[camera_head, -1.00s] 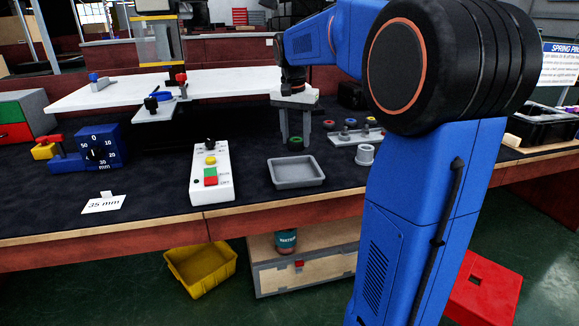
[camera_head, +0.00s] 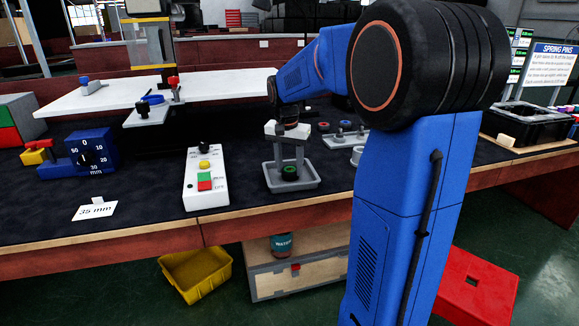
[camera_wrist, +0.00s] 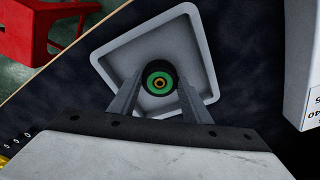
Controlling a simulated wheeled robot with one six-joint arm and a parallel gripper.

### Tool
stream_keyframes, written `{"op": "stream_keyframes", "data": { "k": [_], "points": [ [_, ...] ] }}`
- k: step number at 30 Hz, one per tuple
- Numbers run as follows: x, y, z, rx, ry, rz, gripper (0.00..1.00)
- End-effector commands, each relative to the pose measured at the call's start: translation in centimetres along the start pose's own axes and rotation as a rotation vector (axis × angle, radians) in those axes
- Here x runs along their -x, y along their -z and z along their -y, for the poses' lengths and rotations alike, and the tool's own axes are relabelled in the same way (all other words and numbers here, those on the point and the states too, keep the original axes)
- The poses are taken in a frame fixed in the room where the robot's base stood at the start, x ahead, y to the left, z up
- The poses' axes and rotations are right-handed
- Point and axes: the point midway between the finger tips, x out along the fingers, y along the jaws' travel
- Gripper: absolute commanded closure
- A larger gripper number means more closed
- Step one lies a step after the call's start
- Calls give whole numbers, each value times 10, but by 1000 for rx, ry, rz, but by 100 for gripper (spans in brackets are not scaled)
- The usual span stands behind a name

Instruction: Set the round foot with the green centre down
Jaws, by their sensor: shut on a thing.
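The round foot with the green centre (camera_head: 289,173) is black-rimmed and sits between the fingers of my gripper (camera_head: 289,168). In the wrist view the foot (camera_wrist: 159,78) shows its green ring and a small yellowish middle, with a finger on each side. My gripper (camera_wrist: 157,92) is shut on it. The foot is over the grey tray (camera_head: 307,187), which also shows in the wrist view (camera_wrist: 113,62) around the foot. I cannot tell whether the foot touches the tray floor.
A white control box (camera_head: 194,200) with green and red buttons stands left of the tray. A grey holder plate (camera_head: 345,139) with several round feet lies behind and to the right. A blue gauge (camera_head: 90,152) and a 35 mm card (camera_head: 95,209) are further left.

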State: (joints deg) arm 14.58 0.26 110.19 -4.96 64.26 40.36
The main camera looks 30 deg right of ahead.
Motion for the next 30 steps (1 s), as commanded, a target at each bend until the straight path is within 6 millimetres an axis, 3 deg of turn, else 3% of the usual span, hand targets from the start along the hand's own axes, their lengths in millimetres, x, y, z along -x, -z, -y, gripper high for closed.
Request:
{"op": "stream_keyframes", "data": {
  "k": [10, 11, 13, 23, 30],
  "points": [
    [-3, 0, 0, 0, 0, 0, 100],
    [-3, -1, 0, 0, 0, 0, 54],
    [-3, 0, 0, 0, 0, 0, 38],
    [-1, 0, 0, 0, 1, 0, 38],
    [25, 0, 0, 0, 3, -3, 38]
  ]
}}
